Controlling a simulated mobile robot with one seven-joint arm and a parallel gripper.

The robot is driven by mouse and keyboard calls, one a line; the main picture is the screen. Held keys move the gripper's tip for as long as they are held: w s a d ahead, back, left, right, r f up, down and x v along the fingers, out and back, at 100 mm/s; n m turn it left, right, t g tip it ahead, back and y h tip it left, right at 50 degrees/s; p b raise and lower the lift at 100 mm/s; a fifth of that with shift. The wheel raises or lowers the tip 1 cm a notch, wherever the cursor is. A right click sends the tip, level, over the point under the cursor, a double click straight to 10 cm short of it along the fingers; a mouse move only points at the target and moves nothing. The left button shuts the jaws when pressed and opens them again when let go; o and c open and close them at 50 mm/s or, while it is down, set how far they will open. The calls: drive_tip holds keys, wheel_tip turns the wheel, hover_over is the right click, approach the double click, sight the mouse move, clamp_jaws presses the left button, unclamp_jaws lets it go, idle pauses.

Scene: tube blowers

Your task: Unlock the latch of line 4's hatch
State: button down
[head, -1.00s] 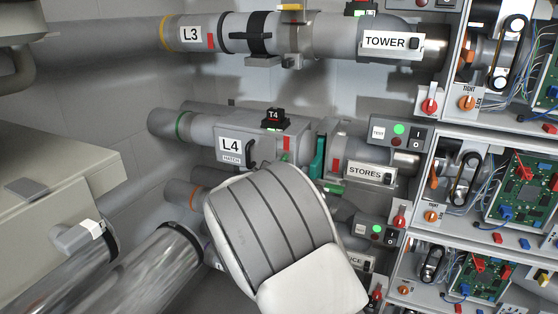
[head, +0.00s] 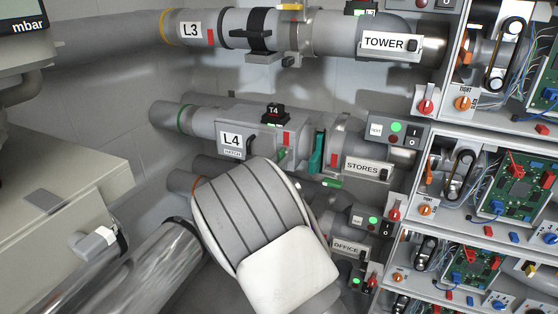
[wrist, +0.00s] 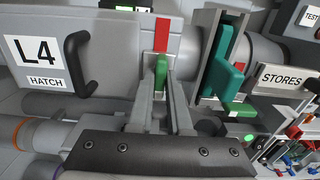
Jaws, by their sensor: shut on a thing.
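Line 4's hatch is a grey box on the pipe labelled L4 / HATCH (wrist: 35,62), with a black handle (wrist: 80,62). It also shows in the head view (head: 262,135). Its small green latch (wrist: 161,76) is at the box's right end, just below a red mark (wrist: 162,36). The latch also shows in the head view (head: 282,154). My gripper (wrist: 160,92) has one finger on each side of the latch and is shut on it. In the head view my wrist hides the fingers.
A teal lever (wrist: 229,72) with a green tab (wrist: 238,109) stands just right of my gripper, before the STORES pipe (wrist: 281,79). The black T4 unit (head: 273,113) sits above the hatch. Line 3's pipe (head: 338,32) runs above. Open electronics cabinets (head: 500,190) stand at right.

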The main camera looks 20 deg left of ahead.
drive_tip(key=c, duration=0.9)
unclamp_jaws()
drive_tip(key=shift+o, duration=0.2)
drive_tip(key=s+a+p, duration=0.1)
drive_tip(key=s, duration=1.6)
drive_tip(key=shift+s+a, duration=0.15)
drive_tip(key=shift+s, duration=0.05)
